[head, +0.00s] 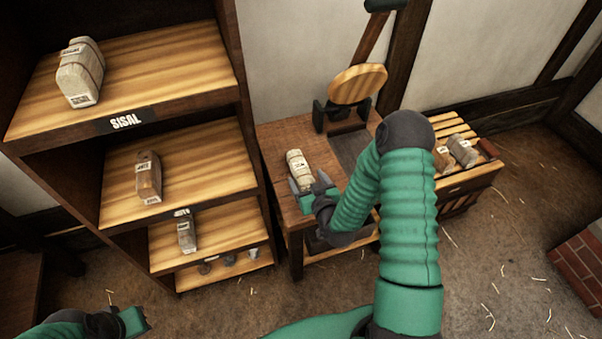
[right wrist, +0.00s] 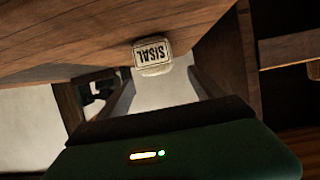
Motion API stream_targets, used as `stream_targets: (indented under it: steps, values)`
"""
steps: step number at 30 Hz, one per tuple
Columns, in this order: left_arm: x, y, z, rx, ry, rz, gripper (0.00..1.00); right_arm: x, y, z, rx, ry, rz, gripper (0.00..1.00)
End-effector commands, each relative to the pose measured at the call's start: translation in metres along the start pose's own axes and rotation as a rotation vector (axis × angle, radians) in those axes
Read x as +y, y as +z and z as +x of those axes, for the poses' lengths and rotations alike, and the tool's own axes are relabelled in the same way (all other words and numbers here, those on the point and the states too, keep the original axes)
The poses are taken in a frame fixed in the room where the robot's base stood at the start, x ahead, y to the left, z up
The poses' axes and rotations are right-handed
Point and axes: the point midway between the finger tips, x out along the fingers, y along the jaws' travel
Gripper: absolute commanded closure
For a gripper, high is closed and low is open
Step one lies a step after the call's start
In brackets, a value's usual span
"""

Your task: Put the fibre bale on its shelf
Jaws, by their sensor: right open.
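A pale fibre bale (head: 298,165) lies on the wooden bench (head: 280,133). In the right wrist view the bale (right wrist: 152,54) shows a label reading SISAL, upside down. My right gripper (head: 308,181) is open at the near end of this bale, its fingers pointing at it; I cannot tell if they touch. The shelf rack at left has a top shelf (head: 165,58) with a SISAL plate (head: 125,122) on its front edge. Another pale bale (head: 80,76) stands on that shelf. My left gripper (head: 136,320) is at the lower left, its jaws unclear.
A brown bale (head: 148,177) and a grey bale (head: 187,234) sit on lower shelves. A slatted stand (head: 470,180) at right holds more bales. A round wooden disc (head: 357,84) rises behind the bench. The top shelf's right part is clear. Bricks (head: 580,262) are at far right.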

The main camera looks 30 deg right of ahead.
Motion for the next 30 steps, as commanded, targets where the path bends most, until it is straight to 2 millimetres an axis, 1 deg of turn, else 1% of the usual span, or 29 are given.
stream_targets:
  steps: [1, 3, 8, 12, 15, 17, 22, 23, 30]
  values:
    - [0.000, 0.001, 0.003, 0.000, 0.000, -0.001, 1.00, -0.001, 0.001, 0.011, 0.003, -0.001, 0.000, 0.24]
    - [0.000, 0.001, 0.004, 0.000, 0.000, -0.001, 1.00, -0.001, 0.000, 0.021, 0.002, -0.001, 0.000, 0.24]
    - [0.000, 0.002, 0.008, 0.000, 0.000, -0.001, 1.00, 0.003, 0.001, 0.039, 0.001, 0.000, 0.002, 0.24]
    - [0.000, 0.004, 0.015, -0.001, 0.000, -0.001, 1.00, 0.007, 0.000, 0.066, 0.002, 0.000, 0.002, 0.24]
    - [0.000, 0.004, 0.017, -0.001, 0.000, -0.001, 1.00, 0.006, 0.000, 0.078, 0.000, -0.001, 0.002, 0.24]
    - [0.000, 0.004, 0.017, -0.001, 0.000, -0.001, 1.00, 0.006, -0.001, 0.081, 0.000, -0.001, 0.002, 0.24]
    - [0.000, 0.004, 0.016, -0.001, 0.000, -0.001, 1.00, 0.006, -0.002, 0.081, 0.000, -0.001, 0.001, 0.24]
    - [0.000, 0.004, 0.016, -0.001, 0.000, -0.001, 1.00, 0.006, -0.002, 0.081, 0.000, -0.001, 0.001, 0.26]
    - [0.000, 0.004, 0.016, 0.000, 0.000, -0.001, 1.00, 0.006, -0.002, 0.081, -0.001, -0.002, 0.001, 0.58]
